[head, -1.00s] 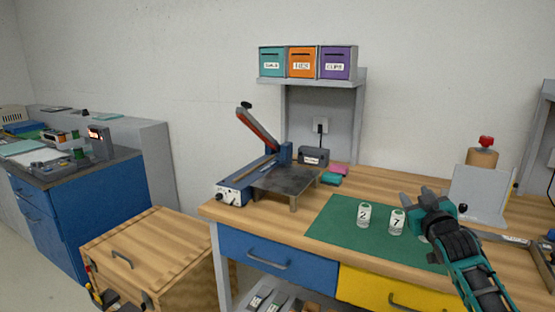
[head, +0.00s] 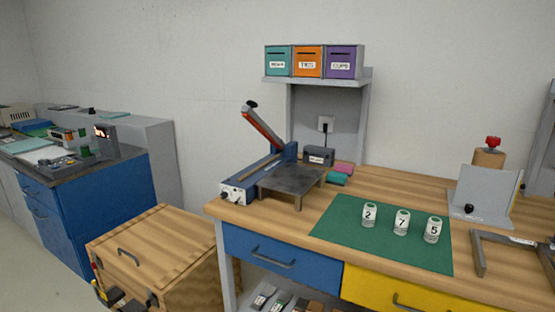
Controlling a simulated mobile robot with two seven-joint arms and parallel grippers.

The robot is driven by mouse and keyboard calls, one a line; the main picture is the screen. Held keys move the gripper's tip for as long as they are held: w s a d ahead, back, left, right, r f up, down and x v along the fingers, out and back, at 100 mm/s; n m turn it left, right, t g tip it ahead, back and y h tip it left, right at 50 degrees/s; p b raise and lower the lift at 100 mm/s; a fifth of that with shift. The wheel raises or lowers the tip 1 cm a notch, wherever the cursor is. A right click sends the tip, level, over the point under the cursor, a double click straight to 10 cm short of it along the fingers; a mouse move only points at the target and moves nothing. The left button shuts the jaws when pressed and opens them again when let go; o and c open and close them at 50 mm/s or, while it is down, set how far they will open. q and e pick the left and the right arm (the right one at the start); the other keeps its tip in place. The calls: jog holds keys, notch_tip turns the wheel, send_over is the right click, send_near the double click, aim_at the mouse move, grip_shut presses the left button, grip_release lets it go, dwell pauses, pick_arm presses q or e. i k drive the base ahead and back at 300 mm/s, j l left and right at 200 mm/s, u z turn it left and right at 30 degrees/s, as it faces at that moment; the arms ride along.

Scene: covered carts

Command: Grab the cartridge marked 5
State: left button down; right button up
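The cartridge marked 5 (head: 432,230) stands upright on the green mat (head: 345,233), near the mat's right side. It is a small white cylinder with a black number. The cartridge marked 7 (head: 402,222) stands just left of it, and the cartridge marked 2 (head: 370,215) stands further left. All three are apart from each other, and nothing touches them.
The mat lies on a wooden workbench (head: 395,186). A lever press (head: 252,185) and a dark metal stand (head: 292,181) are at the left. A grey bracket (head: 484,195) and a dark frame (head: 505,240) stand at the right. A wooden chest (head: 160,250) is left of the bench.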

aim_at(435, 224)
jog(key=z, duration=2)
jog(key=i+l, duration=0.3)
jog(key=i+l+u, duration=0.2)
jog(key=u, duration=0.25)
jog(key=i+l+u, duration=0.4)
jog(key=k+j, duration=0.1)
